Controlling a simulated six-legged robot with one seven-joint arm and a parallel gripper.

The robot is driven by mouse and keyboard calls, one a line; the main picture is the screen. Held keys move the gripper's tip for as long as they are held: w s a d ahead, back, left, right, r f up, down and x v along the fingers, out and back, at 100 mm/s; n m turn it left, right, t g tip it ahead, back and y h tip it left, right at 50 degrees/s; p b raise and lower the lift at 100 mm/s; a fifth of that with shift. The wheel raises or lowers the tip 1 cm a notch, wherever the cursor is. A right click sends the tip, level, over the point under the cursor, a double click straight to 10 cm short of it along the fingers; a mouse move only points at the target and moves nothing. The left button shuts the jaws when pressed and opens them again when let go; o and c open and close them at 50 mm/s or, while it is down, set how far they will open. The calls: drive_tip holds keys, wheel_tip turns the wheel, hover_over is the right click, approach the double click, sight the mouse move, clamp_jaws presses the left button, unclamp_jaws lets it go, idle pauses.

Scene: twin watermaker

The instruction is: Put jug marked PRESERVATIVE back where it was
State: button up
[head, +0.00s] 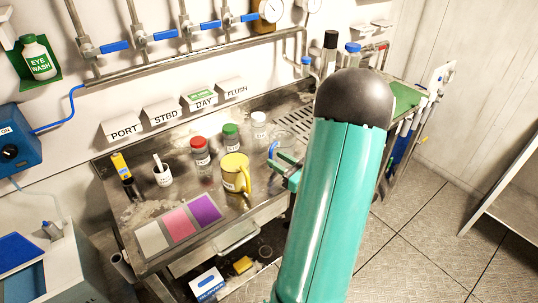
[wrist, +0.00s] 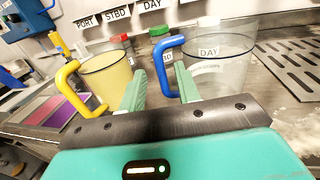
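A clear jug with a blue handle (wrist: 222,85) stands at the right in the wrist view. In the head view this jug (head: 286,148) is partly hidden behind my arm. A yellow jug (head: 236,172) stands left of it, and also shows in the wrist view (wrist: 98,84); its label is not readable. I cannot make out the word PRESERVATIVE on either. My gripper (wrist: 160,88) is open, its green fingers apart at the blue handle, which lies between them with a gap at the left finger.
The steel bench (head: 140,212) holds red-capped (head: 201,150), green-capped (head: 231,137) and white-capped (head: 259,125) bottles behind the jugs. A drain grate (wrist: 292,65) lies right of the clear jug.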

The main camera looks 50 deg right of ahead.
drive_tip(key=s, duration=0.6)
drive_tip(key=shift+s, duration=0.2)
drive_tip(key=shift+a, duration=0.1)
drive_tip(key=shift+w+a, duration=0.1)
idle(1.1)
